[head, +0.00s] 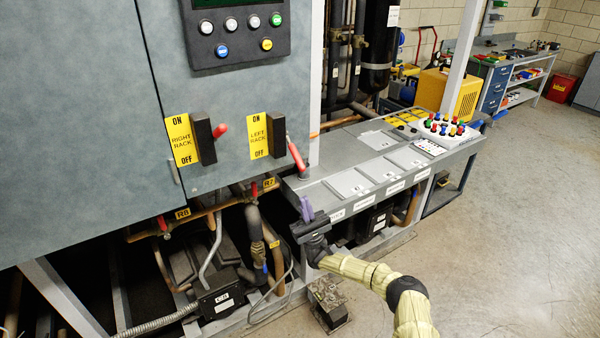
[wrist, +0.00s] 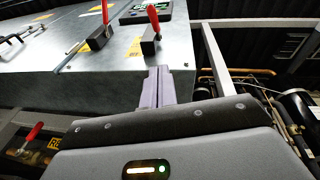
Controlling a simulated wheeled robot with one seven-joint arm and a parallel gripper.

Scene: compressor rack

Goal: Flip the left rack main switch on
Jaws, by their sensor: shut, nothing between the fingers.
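The left rack main switch (head: 277,135) is a black block on the grey cabinet front, beside a yellow ON / LEFT RACK / OFF label (head: 258,136). Its red lever (head: 297,157) slants down and right, toward the OFF end. In the wrist view a red lever (wrist: 153,17), apparently the same one, stands beyond my fingertips. My gripper (head: 306,208) has purple fingers, shut and empty, below the lever and apart from it. The shut fingers also show in the wrist view (wrist: 159,84).
The right rack switch (head: 204,141) with its own red lever (head: 220,131) is to the left. A control panel (head: 238,30) is above. A grey bench ledge (head: 316,190) runs right, close to my gripper. Pipes and red-handled valves (head: 254,189) are below the cabinet.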

